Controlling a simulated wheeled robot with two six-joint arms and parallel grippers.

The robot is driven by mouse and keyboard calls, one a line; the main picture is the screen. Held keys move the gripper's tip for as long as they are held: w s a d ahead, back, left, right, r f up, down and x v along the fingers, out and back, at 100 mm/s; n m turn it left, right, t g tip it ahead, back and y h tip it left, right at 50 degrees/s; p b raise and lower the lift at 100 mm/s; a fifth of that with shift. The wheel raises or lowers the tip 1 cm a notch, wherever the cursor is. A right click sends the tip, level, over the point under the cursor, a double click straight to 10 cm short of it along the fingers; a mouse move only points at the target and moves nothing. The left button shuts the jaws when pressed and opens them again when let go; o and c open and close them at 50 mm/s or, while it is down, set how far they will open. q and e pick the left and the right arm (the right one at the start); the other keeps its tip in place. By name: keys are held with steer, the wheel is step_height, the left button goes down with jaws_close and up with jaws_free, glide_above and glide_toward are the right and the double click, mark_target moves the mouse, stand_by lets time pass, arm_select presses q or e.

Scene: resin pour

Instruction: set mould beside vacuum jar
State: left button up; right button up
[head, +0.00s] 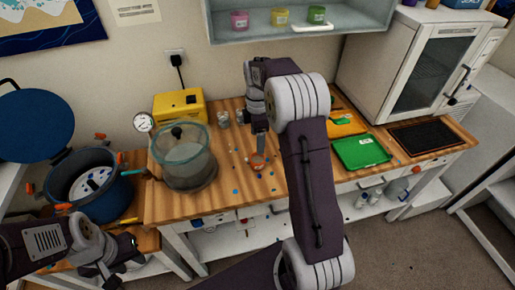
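The vacuum jar (188,160) is a clear glass vessel with a dark knob on its lid, standing at the left end of the wooden bench. A flat green tray-like piece (361,153), possibly the mould, lies on the bench right of my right arm, well away from the jar. An orange piece (345,124) lies behind it, partly hidden by that arm. My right gripper (261,150) points down just above or at a small orange cup (258,163); contact is unclear. My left gripper (112,262) is low at the left, away from the bench top; its fingers are hard to read.
A yellow box (180,104) and a gauge (143,122) stand behind the jar. A dark blue pot (90,184) is at the left. A white oven (405,60) and a black mat (425,136) are at the right. Small coloured bits litter the bench (222,190).

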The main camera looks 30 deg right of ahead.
steer(key=s+a+f+m, duration=0.2)
steer(key=s+a+m, duration=0.3)
steer(key=s+m, duration=0.2)
steer(key=s+a+f+m+t, duration=0.1)
steer(key=s+a+m, duration=0.5)
steer(key=s, duration=0.6)
steer(key=shift+f+m, duration=0.85)
steer(key=shift+m, duration=0.15)
